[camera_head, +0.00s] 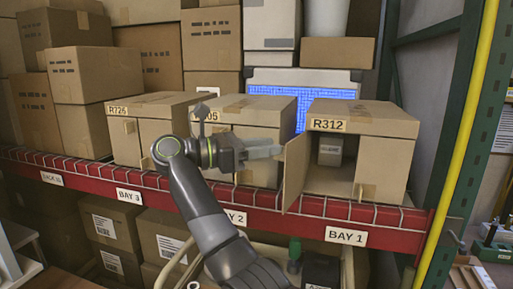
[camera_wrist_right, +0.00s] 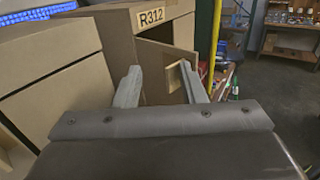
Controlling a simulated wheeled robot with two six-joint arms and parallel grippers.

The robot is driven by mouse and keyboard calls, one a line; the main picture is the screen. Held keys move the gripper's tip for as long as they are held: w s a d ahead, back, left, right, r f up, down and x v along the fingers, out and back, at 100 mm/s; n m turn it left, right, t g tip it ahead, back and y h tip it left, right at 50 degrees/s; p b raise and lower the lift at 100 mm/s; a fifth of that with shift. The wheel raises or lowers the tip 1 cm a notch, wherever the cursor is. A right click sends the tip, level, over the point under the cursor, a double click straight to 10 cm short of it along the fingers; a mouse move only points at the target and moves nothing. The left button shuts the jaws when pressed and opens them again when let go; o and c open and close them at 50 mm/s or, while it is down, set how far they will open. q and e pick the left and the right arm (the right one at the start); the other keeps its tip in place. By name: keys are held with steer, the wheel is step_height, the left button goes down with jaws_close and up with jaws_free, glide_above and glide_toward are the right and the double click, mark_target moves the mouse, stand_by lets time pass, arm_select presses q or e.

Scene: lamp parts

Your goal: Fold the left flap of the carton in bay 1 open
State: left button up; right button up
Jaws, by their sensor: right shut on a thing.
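The carton marked R312 (camera_head: 375,125) stands on the red-edged shelf at bay 1. Its left flap (camera_head: 296,170) stands swung outward from the front, leaving the left part of the opening uncovered. A small light box (camera_head: 330,151) shows inside. The carton's right front panel, with a small tan tab (camera_head: 366,192), covers the right part. My right gripper (camera_head: 278,150) reaches the flap from the left. In the right wrist view its two fingers (camera_wrist_right: 163,88) are on either side of the flap (camera_wrist_right: 166,62), near its tan tab (camera_wrist_right: 175,77). My left gripper is not in view.
Two more cartons, R726 (camera_head: 150,103) and a partly hidden one (camera_head: 262,110), stand to the left on the shelf. A yellow pole (camera_head: 470,120) and green rack post rise at right. Boxes fill the level below.

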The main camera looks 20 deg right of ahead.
steer(key=shift+d+r, duration=0.2)
steer(key=shift+d, duration=0.1)
steer(key=shift+a, duration=0.1)
step_height(320, 180, up, 10)
steer(key=b, duration=0.2)
steer(key=shift+f+b, duration=0.2)
steer(key=shift+b, duration=0.15)
steer(key=shift+s, duration=0.1)
steer(key=shift+a+r, duration=0.1)
steer(key=shift+a, duration=0.05)
